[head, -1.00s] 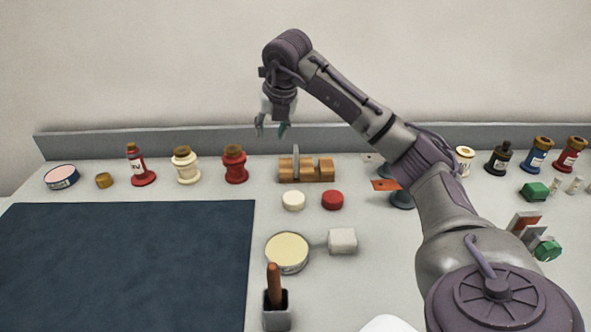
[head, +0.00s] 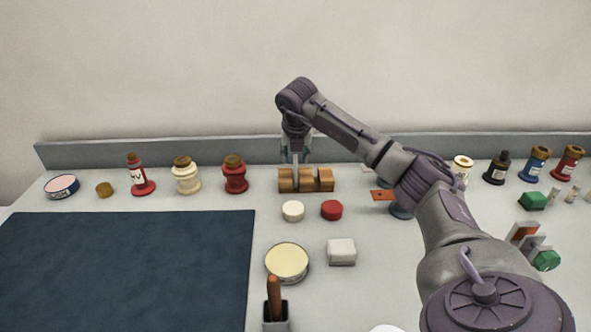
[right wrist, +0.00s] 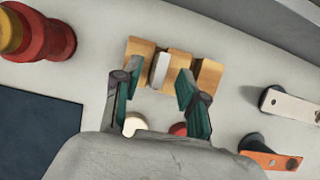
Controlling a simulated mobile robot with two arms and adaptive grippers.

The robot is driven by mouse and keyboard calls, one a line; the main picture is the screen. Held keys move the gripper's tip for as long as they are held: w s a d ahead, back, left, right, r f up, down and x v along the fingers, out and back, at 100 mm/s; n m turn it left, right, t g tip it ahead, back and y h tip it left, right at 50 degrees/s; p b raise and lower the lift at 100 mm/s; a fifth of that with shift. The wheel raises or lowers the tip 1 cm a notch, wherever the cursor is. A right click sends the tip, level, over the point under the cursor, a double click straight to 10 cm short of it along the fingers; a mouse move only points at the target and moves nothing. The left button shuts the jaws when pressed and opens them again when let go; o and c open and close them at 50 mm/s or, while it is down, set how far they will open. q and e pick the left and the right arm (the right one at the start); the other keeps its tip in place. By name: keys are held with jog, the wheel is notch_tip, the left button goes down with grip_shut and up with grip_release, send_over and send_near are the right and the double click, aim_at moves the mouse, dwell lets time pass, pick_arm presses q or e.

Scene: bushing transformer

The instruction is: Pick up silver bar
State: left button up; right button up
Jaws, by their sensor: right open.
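The silver bar (head: 295,156) stands upright in a slot of the wooden block rack (head: 318,181) near the back of the table. In the right wrist view the bar (right wrist: 160,69) shows as a pale strip between the light-brown blocks (right wrist: 139,47). My right gripper (head: 296,157) is above the rack with its fingers pointing down. It is open, and in the right wrist view its two fingers (right wrist: 154,88) are apart, one on each side of the bar's line. I see no contact with the bar. My left gripper is not in view.
A red bottle (head: 235,177) stands left of the rack. A white cap (head: 293,211) and a red cap (head: 332,210) lie in front. An orange strip (head: 382,195) on a dark stand is to the right. A dark mat (head: 125,270) covers the left.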

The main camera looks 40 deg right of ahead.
jog(key=x, duration=0.2)
jog(key=shift+w+d+f, duration=0.1)
jog(key=shift+d+f, duration=0.05)
jog(key=shift+f, duration=0.15)
grip_shut()
jog(key=shift+r, duration=0.1)
